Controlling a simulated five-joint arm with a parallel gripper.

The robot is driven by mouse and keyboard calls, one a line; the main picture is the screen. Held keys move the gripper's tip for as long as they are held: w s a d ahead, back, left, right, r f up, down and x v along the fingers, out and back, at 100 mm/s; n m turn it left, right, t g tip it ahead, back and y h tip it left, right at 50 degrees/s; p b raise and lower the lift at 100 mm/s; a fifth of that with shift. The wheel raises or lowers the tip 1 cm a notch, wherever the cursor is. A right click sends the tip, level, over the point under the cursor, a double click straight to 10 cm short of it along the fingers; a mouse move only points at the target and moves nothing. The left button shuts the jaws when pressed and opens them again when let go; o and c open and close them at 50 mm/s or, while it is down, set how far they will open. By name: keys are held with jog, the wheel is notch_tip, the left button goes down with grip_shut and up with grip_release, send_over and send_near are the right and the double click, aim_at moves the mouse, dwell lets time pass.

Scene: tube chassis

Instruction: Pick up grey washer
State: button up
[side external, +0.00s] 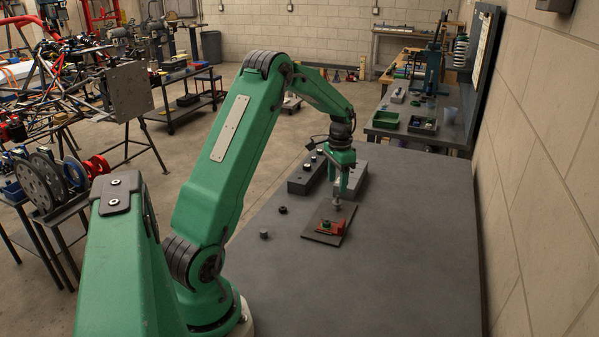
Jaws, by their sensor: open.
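My gripper (337,204) points down above the far part of a dark flat plate on the table and is open. A small grey round piece (264,235) sits on the bare table to the left of the plate, apart from my gripper. It may be the grey washer, but it is too small to be sure. A small black round piece (282,210) lies just behind it. A red part (338,227) with green and dark bits sits on the dark plate (318,238), just below and in front of my gripper. Whether anything lies between the fingertips is too small to tell.
A long grey block (305,176) with several small round pieces on top stands behind and left of my gripper. Another grey block (356,180) is partly hidden behind the gripper. The table (410,240) is clear to the right; a wall borders that side.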

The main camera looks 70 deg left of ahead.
jog(key=shift+w+d+f, duration=0.1)
jog(key=shift+f, duration=1.35)
jog(key=shift+d+f, duration=0.1)
jog(key=shift+f, duration=1.3)
jog(key=shift+f, duration=0.25)
jog(key=c, duration=1)
jog(key=shift+c, duration=0.2)
jog(key=shift+r, duration=0.15)
jog(key=shift+r, duration=0.55)
notch_tip(320, 180, up, 4)
jog(key=shift+f, duration=0.25)
jog(key=d+r, duration=0.6)
jog(key=d, duration=0.5)
jog(key=shift+w+d+r, duration=0.25)
jog(key=shift+d+r, duration=0.05)
jog(key=shift+r, duration=0.05)
